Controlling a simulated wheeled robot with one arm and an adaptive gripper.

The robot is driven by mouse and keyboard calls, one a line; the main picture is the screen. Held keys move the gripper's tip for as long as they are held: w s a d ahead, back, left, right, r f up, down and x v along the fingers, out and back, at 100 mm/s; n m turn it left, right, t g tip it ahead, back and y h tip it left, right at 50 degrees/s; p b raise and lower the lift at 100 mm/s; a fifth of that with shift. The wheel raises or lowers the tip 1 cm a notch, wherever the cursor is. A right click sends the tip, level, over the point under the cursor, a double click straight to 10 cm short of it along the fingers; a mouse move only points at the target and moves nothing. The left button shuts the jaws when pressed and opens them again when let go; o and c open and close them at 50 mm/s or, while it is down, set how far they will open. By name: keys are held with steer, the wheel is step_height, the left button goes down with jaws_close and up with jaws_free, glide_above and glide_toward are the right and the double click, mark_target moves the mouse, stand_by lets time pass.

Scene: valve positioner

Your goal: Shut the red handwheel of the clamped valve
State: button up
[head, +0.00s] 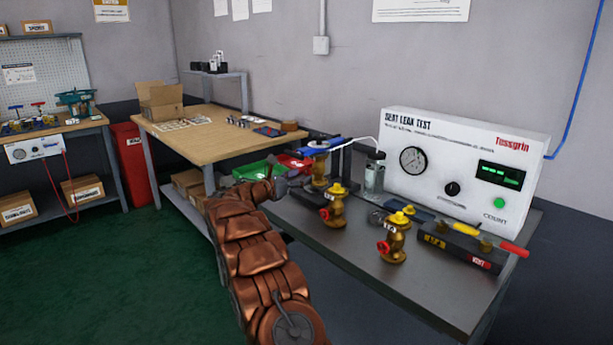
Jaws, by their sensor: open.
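A brass valve (319,172) stands in the clamp at the far left end of the grey test bench (350,262), under a blue part (322,146). Its red handwheel cannot be made out clearly; my gripper and the red around it confuse that side. My gripper (288,179) is open, just left of the clamped valve. I cannot tell whether it touches the valve. Two loose brass valves with yellow tops and red handwheels stand nearer, one (334,207) in the middle and one (396,241) further right.
The white seat leak test box (463,165) stands at the back, with a glass jar (374,177) beside it. A black block (460,247) with a red-handled tool (513,249) lies at right. Green (257,169) and red bins are behind my gripper.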

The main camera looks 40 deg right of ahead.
mark_target(306, 174)
steer(key=shift+d, duration=1.75)
steer(key=shift+c, duration=0.2)
jaws_close()
